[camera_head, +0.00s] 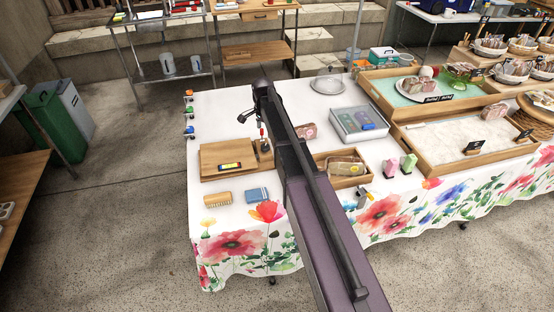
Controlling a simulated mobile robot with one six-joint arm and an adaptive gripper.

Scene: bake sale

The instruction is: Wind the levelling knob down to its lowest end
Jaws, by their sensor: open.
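A wooden board (225,155) lies on the left part of the cloth-covered table, with a small yellow-and-dark level (231,167) on it. At the board's right end is a small upright fitting with a red part (262,132), close beside my arm. It may be the levelling knob, but it is too small to tell, and its height in its travel cannot be read. My gripper (245,116) is small and dark in this view, open, above the table behind the board. It appears apart from the fitting. My arm hides part of the table to the right.
A brush (217,198) and a blue block (258,194) lie in front of the board. Several coloured clips (189,113) line the left table edge. A wooden tray (362,182), a grey box (358,123) and a plate (327,84) stand to the right.

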